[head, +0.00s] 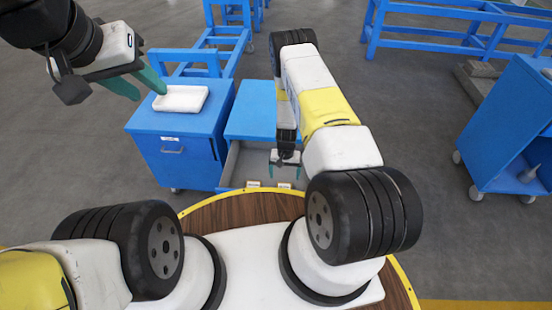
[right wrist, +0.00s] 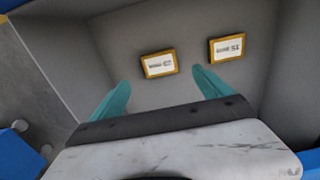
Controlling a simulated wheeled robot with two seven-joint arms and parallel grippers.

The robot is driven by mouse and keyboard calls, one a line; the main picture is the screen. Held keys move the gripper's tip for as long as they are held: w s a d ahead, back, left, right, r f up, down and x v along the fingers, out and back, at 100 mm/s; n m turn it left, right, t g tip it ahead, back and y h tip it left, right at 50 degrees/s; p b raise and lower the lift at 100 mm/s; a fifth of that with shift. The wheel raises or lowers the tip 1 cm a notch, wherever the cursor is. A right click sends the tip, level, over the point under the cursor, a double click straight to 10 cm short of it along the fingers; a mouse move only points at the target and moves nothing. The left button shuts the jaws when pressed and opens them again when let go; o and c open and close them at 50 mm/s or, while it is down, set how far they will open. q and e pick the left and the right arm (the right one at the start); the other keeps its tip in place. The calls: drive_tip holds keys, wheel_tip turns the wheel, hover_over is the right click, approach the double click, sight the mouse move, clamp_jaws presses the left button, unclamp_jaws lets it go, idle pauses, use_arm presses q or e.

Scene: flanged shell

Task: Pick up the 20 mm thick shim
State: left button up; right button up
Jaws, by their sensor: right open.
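I cannot make out the 20 mm shim in either view. My right gripper (head: 285,166) points down over an open grey drawer (head: 232,166) in the head view. In the right wrist view the same gripper (right wrist: 160,92) has its teal fingers wide apart with nothing between them. Beyond the fingers, a left label (right wrist: 159,63) and a right label (right wrist: 227,48), both orange-framed, sit on the grey drawer surface. Their small print is not clearly readable. My left gripper (head: 150,95) is at the upper left, its fingers apart and empty, close to a white tray.
The white tray (head: 181,99) stands on a blue cabinet (head: 170,140) left of the drawer. Blue frames stand at the back. A blue wheeled cart (head: 510,125) is at the right. Grey floor between is clear.

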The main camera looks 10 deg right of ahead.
sight(284, 185)
wheel_tip(284, 185, down, 8)
drive_tip(key=shift+f, duration=0.1)
idle(0.4)
drive_tip(key=c, duration=1.7)
drive_tip(key=shift+o, duration=0.2)
